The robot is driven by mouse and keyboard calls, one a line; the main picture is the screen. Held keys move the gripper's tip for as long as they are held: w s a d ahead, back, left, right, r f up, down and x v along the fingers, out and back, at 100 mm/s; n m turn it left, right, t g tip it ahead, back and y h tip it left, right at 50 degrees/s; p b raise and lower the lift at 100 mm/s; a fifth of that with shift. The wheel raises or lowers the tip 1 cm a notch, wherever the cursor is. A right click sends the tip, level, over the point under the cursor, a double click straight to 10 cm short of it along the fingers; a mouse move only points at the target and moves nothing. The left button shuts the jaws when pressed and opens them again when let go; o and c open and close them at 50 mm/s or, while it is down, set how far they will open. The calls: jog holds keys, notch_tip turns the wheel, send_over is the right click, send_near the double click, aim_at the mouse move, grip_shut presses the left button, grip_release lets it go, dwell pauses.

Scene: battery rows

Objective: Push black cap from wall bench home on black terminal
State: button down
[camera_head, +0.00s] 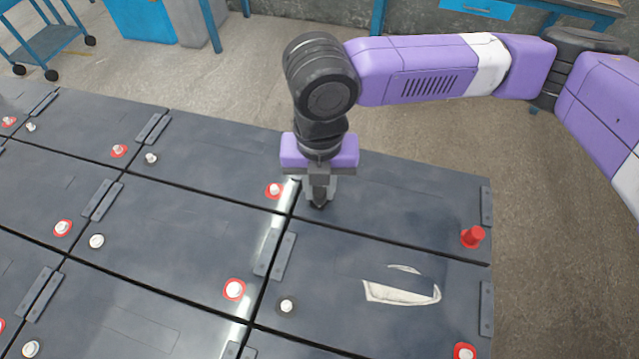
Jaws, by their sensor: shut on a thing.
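My gripper (319,190) points straight down over the left end of the far right battery (400,205). It is shut on a small black cap (319,203), of which only the dark lower part shows between the fingers. The cap is at the battery's surface or just above it; I cannot tell whether it touches. No black terminal shows at this spot; the gripper and cap cover it. A red cap (473,236) stands upright at the right end of the same battery.
Neighbouring batteries have bare pale posts, some with red rings, such as the red-ringed post (274,190) just left of my gripper and a dark-ringed post (287,306) nearer. A torn white label (400,293) lies nearer. A blue cart (45,42) stands far left.

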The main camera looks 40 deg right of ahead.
jog(key=shift+f+b, duration=0.35)
jog(key=shift+f, duration=0.15)
dwell(0.8)
jog(key=c, duration=0.7)
grip_release()
jog(key=shift+o, duration=0.2)
jog(key=shift+r, duration=0.1)
jog(key=shift+r+p, duration=2.9)
jog(key=shift+r, duration=0.55)
